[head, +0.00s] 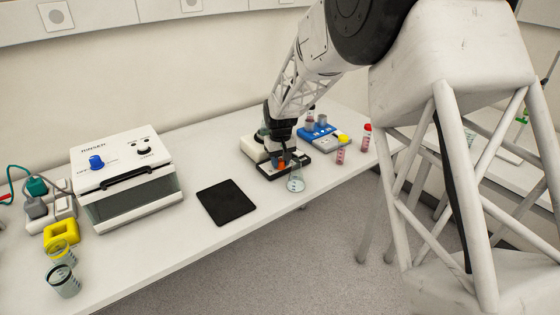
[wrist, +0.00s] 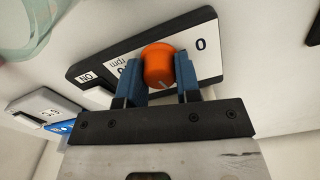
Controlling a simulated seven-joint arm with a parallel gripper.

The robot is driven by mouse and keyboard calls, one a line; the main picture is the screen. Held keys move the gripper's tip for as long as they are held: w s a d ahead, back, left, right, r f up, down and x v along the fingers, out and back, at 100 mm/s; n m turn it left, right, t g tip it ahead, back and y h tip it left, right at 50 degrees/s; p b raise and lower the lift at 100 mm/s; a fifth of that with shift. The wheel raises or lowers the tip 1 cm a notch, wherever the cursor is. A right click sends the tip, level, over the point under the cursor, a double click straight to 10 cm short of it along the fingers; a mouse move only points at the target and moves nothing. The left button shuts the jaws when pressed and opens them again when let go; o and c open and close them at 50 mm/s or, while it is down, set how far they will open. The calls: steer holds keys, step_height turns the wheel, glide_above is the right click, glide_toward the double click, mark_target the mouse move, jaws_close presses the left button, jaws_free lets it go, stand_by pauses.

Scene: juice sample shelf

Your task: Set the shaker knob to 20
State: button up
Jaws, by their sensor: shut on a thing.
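The shaker (head: 262,152) is a white device with a dark front panel, near the right part of the bench in the head view. Its orange knob (wrist: 158,66) shows in the wrist view on a white label with "0", "rpm" and "ON" markings. The 20 mark is not readable.
A clear glass beaker (head: 296,183) stands in front of the shaker. A blue-topped device (head: 318,136) and small capped bottles (head: 341,150) stand to its right. A black pad (head: 226,202) and a rinser box (head: 125,178) are to the left.

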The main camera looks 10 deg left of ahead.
mark_target(280, 159)
steer(key=shift+m, duration=1.2)
steer(key=o, duration=0.9)
steer(key=shift+o, duration=0.2)
steer(key=shift+r, duration=0.15)
steer(key=shift+r, duration=3.8)
steer(key=shift+d, duration=0.1)
